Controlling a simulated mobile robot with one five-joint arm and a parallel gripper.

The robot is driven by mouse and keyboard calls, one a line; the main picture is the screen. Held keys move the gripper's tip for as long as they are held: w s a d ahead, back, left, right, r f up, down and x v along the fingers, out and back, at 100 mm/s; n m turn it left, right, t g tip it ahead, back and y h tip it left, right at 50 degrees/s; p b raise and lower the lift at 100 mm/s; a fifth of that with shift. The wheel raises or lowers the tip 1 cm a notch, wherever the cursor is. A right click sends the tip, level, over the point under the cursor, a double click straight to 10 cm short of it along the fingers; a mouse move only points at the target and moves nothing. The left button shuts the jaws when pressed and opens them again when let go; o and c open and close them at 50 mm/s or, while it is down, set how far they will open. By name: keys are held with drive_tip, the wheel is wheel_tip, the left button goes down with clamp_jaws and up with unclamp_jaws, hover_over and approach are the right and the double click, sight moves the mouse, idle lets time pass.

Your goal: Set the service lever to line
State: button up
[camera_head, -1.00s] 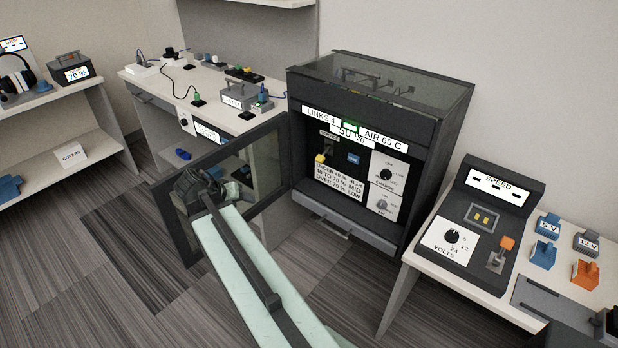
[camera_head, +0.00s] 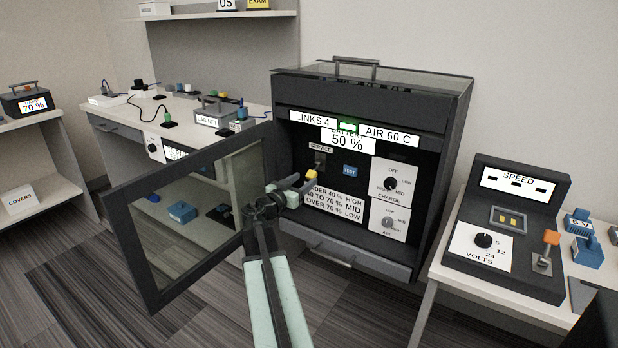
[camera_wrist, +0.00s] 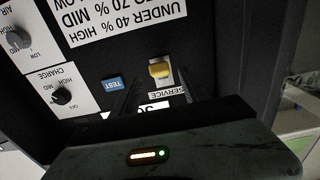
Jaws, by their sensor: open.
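The service lever has a yellow handle (camera_head: 311,182) and sits on the left of the dark cabinet's panel. Its handle hangs below the SERVICE label (camera_head: 321,149). In the wrist view, which is upside down, the yellow handle (camera_wrist: 160,69) stands out from a pale plate beside the SERVICE label (camera_wrist: 173,92). My gripper (camera_head: 291,187) is open in front of the panel, just left of the handle in the head view. In the wrist view its dark fingers (camera_wrist: 156,92) point toward the lever, one on each side. Contact with the handle cannot be told.
The cabinet's glass door (camera_head: 190,215) stands open on the left, close to my arm. A blue TEST button (camera_head: 350,170), a charge knob (camera_head: 390,184) and an air knob (camera_head: 388,222) are on the panel. A bench with a SPEED unit (camera_head: 517,184) stands at right.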

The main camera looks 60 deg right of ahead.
sight(309, 176)
drive_tip(key=d, duration=0.5)
drive_tip(key=shift+d, duration=0.4)
clamp_jaws()
drive_tip(key=shift+a, duration=0.1)
idle(0.8)
